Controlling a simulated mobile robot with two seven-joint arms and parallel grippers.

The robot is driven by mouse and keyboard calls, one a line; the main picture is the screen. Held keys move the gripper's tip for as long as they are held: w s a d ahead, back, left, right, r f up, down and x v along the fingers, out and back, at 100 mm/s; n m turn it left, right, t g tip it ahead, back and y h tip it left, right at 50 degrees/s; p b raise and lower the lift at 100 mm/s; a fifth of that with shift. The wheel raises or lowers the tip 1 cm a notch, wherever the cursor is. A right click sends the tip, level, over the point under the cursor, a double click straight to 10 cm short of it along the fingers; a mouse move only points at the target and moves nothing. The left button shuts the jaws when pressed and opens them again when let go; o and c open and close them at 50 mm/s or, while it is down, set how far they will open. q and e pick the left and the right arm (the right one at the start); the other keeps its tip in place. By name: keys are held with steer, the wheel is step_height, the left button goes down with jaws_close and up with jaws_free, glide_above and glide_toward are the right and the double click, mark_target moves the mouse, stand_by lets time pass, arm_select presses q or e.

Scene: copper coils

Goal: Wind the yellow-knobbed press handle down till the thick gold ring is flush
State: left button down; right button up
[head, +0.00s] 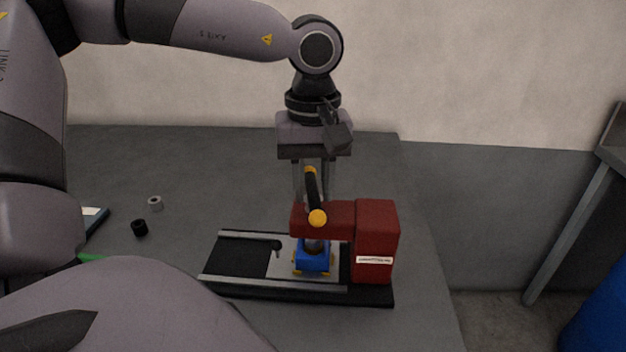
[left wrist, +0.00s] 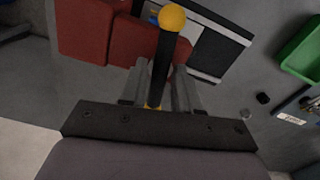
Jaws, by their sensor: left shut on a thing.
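The red press (head: 375,225) stands at the right end of a black base on the grey table. Its handle (head: 312,190) is a black bar with a yellow knob (head: 317,217) at its near end and yellow at its far end. My left gripper (head: 313,195) points down from above, its fingers shut on the far part of the bar. The left wrist view shows the bar (left wrist: 165,60) between the fingers (left wrist: 158,85), its yellow knob (left wrist: 172,18) beyond them. A blue block (head: 313,262) sits under the press head. The gold ring cannot be made out clearly. My right gripper is out of view.
A small grey ring (head: 155,203) and a black cylinder (head: 139,228) lie on the table at left. A green bin (left wrist: 303,50) shows in the left wrist view. The table behind the press is clear. A blue barrel (head: 600,310) stands at far right.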

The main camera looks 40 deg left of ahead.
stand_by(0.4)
arm_select(q)
steer(key=m, duration=0.3)
steer(key=shift+f+p, duration=0.1)
steer(key=shift+p, duration=0.2)
steer(key=shift+m, duration=0.6)
steer(key=m, duration=0.4)
steer(key=shift+f+p, duration=0.15)
steer(key=shift+p, duration=0.15)
steer(key=c, duration=1.1)
jaws_free()
